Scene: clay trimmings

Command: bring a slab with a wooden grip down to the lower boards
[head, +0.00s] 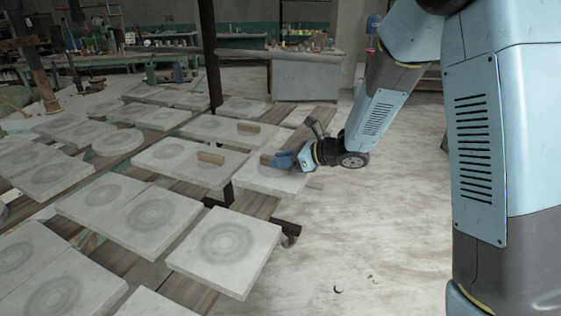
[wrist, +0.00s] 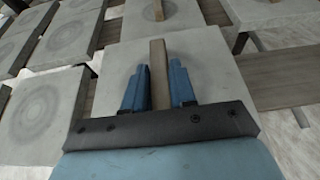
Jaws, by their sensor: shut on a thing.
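A pale square slab (head: 262,183) with a wooden grip (head: 266,159) is at the right side of the rows in the head view. My gripper (head: 280,160) is shut on that grip. In the wrist view the grip (wrist: 158,72) stands between my two blue fingers (wrist: 158,88), with the slab (wrist: 215,75) beneath. I cannot tell whether the slab rests on its support or hangs just clear of it. Brown boards (head: 258,206) show lower down, below and in front of the slab. Most of their length is covered by other slabs.
Two more slabs with wooden grips (head: 210,158) (head: 248,127) lie left of and behind mine. A bare-topped slab (head: 225,245) lies in front. A dark upright post (head: 209,55) stands behind the held slab. The concrete floor (head: 370,230) to the right is open.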

